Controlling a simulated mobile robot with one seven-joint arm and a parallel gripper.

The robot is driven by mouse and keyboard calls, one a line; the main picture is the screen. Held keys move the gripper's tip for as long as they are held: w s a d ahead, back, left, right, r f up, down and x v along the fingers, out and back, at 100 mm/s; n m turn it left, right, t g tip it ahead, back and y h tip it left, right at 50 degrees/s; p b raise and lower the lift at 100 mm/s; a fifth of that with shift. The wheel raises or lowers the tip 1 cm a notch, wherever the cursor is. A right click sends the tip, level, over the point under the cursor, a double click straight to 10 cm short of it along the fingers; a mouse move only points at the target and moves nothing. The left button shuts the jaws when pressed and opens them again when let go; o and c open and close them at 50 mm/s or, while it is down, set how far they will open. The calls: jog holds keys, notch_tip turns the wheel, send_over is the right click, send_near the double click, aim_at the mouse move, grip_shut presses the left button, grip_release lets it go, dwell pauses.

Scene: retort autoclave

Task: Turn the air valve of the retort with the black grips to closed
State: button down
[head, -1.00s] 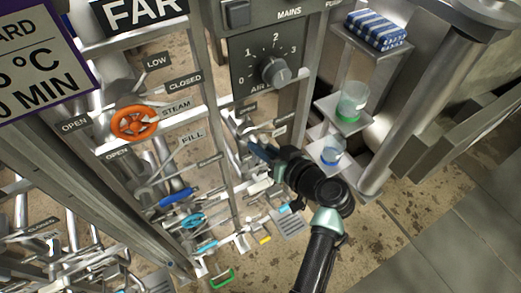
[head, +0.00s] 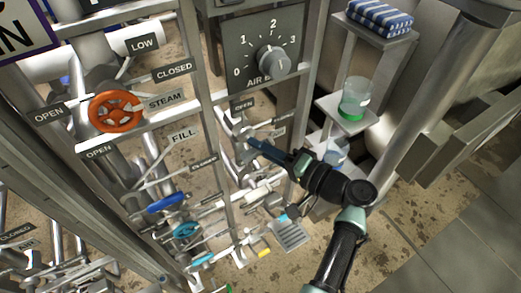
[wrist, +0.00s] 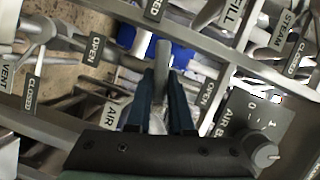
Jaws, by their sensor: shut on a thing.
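My gripper (head: 254,146) reaches left into the pipework below the dial panel in the head view. In the wrist view my gripper (wrist: 160,88) is shut, its two dark blue fingers on either side of a grey valve lever (wrist: 163,54). The lever's end sticks out beyond the fingertips; its base is hidden. In the head view, small OPEN (head: 244,105) and CLOSED (head: 286,120) labels flank the spot. No black grips can be made out.
The dial panel (head: 268,50) is above my gripper. An orange steam handwheel (head: 116,111), a FILL label (head: 184,134) and a blue lever (head: 167,203) are to the left. Shelves with a jar (head: 355,98) and striped cloth (head: 379,19) stand close on the right.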

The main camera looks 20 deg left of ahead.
jog(key=shift+f+m+y+b, duration=0.1)
jog(key=shift+m+y+b, duration=0.45)
jog(key=shift+m, duration=0.85)
jog(key=c, duration=0.8)
grip_release()
jog(key=shift+d, duration=0.1)
jog(key=b+v, duration=0.1)
jog(key=v, duration=1.1)
jog(key=shift+s+d, duration=0.15)
jog(key=shift+d, duration=0.2)
jog(key=shift+f, duration=0.1)
